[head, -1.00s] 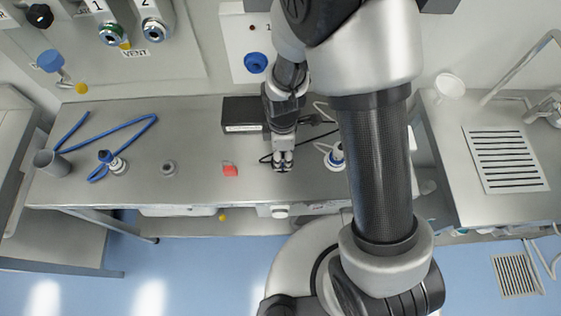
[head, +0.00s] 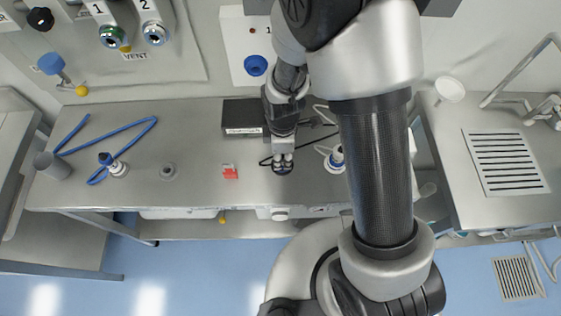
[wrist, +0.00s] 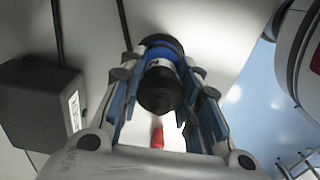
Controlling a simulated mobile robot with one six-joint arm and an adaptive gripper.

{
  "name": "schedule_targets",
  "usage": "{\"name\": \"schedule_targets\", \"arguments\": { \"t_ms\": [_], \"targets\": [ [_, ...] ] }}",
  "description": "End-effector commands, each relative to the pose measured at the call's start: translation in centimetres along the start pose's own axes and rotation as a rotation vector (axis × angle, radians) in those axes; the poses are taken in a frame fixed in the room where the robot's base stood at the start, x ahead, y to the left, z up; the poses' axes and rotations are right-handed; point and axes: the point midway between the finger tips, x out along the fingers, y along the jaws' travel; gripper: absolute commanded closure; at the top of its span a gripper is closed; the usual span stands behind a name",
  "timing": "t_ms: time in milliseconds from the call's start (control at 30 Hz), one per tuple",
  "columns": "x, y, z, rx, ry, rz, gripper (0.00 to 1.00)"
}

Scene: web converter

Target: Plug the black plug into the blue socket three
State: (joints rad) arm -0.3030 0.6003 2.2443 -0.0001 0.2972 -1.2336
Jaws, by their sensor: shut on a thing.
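My gripper (head: 283,162) is low over the metal bench (head: 200,188), pointing down. In the wrist view its fingers (wrist: 165,95) are shut on the black plug (wrist: 159,88), a dark round body with a blue band at its far end. Only a dark edge of the plug shows under the fingertips in the head view. I cannot tell whether it touches the bench. A blue socket (head: 256,65) is on the white wall panel (head: 238,40), behind and left of the gripper, near a "1" mark. My arm covers the panel's right part, and no socket marked three shows.
A black box (head: 242,117) stands just left of my gripper. A red block (head: 230,172) and a grey round piece (head: 167,172) lie further left, with a blue hose (head: 120,128). A white-and-blue connector (head: 335,160) is close on the right. A dark cable runs beside the gripper.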

Motion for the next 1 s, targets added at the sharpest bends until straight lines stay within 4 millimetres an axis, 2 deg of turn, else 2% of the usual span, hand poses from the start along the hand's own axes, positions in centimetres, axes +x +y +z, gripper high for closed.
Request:
{"name": "schedule_targets", "arguments": {
  "t_ms": [200, 533, 1000],
  "targets": [
    [0.0, 0.0, 0.0, 0.000, 0.000, 0.000, 1.00],
    [-0.3, 0.0, 0.0, 0.000, 0.000, 0.001, 1.00],
    [-2.7, 0.0, 0.0, 0.000, 0.000, 0.001, 1.00]
  ]
}}
